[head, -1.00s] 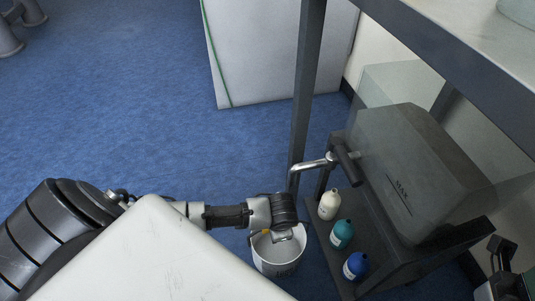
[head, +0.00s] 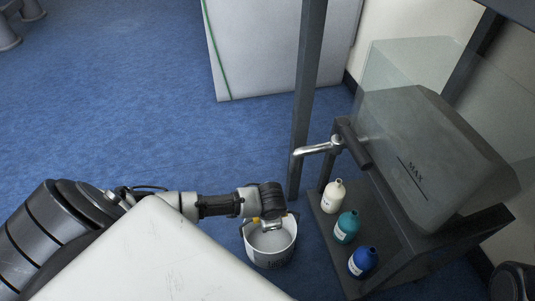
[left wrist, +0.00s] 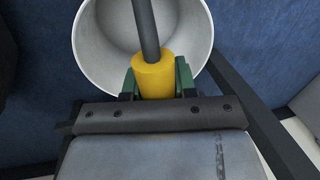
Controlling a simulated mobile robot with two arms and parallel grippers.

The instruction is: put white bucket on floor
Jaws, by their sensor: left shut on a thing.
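The white bucket (head: 272,250) is at the lower middle of the head view, upright with its mouth up. In the left wrist view its round opening (left wrist: 105,40) shows below the gripper, and the inside looks empty. My left gripper (head: 268,222) is over the bucket's rim, coming in from the left. In the left wrist view the green fingers of my left gripper (left wrist: 155,80) are shut on the yellow grip (left wrist: 153,68) of the bucket's dark handle. I cannot tell whether the bucket's bottom touches the floor. My right gripper is not in view.
A dark stand (head: 400,262) with a grey tank (head: 425,150), a metal tap (head: 318,149) and three bottles (head: 347,226) is close on the right. A post (head: 307,100) rises behind the bucket. Blue floor (head: 120,110) is clear at upper left.

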